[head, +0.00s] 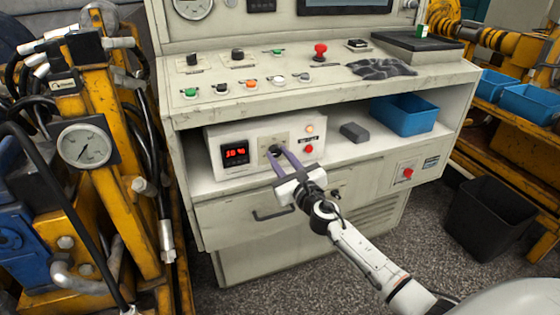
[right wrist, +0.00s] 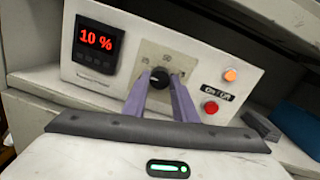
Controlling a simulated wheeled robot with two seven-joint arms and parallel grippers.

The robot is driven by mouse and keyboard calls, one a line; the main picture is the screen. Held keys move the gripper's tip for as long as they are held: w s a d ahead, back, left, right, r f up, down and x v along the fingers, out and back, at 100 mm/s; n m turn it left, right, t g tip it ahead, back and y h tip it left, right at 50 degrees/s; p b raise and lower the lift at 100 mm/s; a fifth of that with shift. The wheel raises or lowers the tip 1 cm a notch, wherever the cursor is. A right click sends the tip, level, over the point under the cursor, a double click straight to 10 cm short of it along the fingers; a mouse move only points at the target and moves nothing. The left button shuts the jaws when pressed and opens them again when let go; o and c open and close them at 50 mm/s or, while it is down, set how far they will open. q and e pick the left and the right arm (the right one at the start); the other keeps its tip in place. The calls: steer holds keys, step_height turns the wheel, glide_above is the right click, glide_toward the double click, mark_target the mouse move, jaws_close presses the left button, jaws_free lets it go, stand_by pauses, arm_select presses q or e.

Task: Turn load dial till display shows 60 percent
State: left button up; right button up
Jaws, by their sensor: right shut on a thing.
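The load control box (head: 222,176) sits on the open shelf of the grey console. Its red display (right wrist: 97,39) reads 10 % in the right wrist view; the display also shows small in the head view (head: 236,154). The black load dial (right wrist: 158,79) sits on a beige scale plate right of the display. My right gripper (head: 277,151) reaches the box from the front, its two purple fingers on either side of the dial and shut on it. The fingers hide part of the dial and its scale. My left gripper is not in view.
A lit orange lamp (right wrist: 230,75) and a red button (right wrist: 210,107) are right of the dial. A dark grey block (head: 354,132) and a blue bin (head: 404,115) stand farther right on the shelf. The console top (head: 220,72) overhangs the box.

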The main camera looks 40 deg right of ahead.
steer(key=m+b, duration=0.1)
steer(key=m, duration=0.3)
steer(key=shift+f, duration=0.15)
steer(key=m+b, duration=0.1)
steer(key=m, duration=0.2)
steer(key=shift+m+h, duration=0.3)
steer(key=shift+m, duration=0.1)
steer(key=m+b, duration=0.1)
steer(key=m, duration=0.4)
steer(key=shift+a+m+h, duration=0.15)
steer(key=shift+m+h, duration=0.25)
steer(key=m, duration=0.4)
steer(key=shift+m, duration=0.4)
steer(key=m, duration=0.5)
steer(key=shift+a+m+g+p, duration=0.1)
steer(key=shift+m+g+p, duration=0.2)
steer(key=shift+p, duration=0.1)
steer(key=o, duration=1)
steer(key=shift+h, duration=0.4)
steer(key=shift+o, duration=0.2)
steer(key=shift+s, duration=0.1)
